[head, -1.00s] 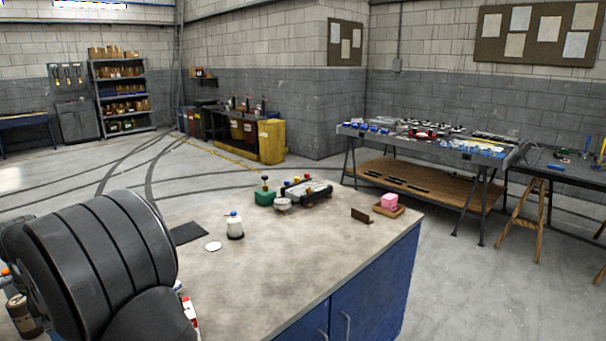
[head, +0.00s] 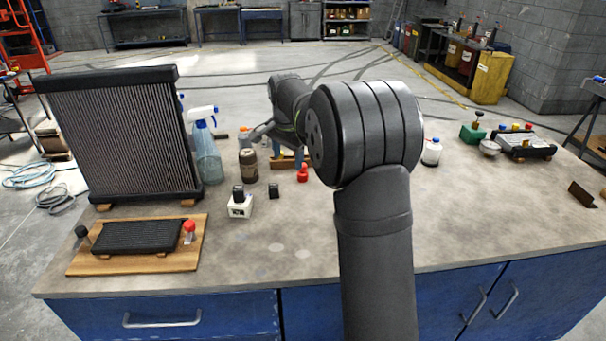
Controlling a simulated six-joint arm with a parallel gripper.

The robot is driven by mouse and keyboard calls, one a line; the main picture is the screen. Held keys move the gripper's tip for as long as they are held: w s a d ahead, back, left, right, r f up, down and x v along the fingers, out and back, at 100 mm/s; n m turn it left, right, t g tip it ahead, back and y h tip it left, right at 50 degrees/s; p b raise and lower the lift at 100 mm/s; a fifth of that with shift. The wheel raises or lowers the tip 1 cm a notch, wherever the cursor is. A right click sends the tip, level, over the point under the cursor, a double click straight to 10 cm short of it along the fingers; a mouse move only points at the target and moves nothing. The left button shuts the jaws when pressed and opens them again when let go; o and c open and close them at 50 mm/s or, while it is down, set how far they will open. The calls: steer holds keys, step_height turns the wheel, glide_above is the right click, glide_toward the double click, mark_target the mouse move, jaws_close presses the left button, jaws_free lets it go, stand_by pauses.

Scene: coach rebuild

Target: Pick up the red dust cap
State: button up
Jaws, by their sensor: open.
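A small red piece (head: 302,173) stands on the bench just left of my arm's big joint. A second red cap (head: 189,226) sits on a pale fitting at the right end of the small black cooler (head: 140,236). I cannot tell for sure which of these is the dust cap. My gripper (head: 260,136) is at the far side of the bench, left of my forearm, above and beyond the standing red piece and apart from it. It is small and partly hidden against the clutter; I see nothing held in it.
A tall radiator (head: 125,135) stands at the left. A spray bottle (head: 205,150), a brown jar (head: 248,165) and a white block with a black top (head: 240,205) stand near the red piece. A white bottle (head: 431,152) is to the right. The bench's front middle (head: 260,262) is clear.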

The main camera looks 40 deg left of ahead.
steer(key=w+a+r+n+t+y, duration=0.1)
steer(key=w+r+n+t, duration=0.1)
steer(key=w+n, duration=0.6)
glide_above(303, 172)
steer(key=f, duration=0.7)
steer(key=s+d+f, duration=0.1)
steer(key=f, duration=0.3)
steer(key=shift+f, duration=0.1)
steer(key=shift+a+x, duration=0.15)
steer(key=shift+x, duration=1.2)
steer(key=shift+a+x, duration=0.1)
steer(key=shift+x, duration=1.2)
steer(key=shift+c, duration=0.3)
steer(key=c, duration=1)
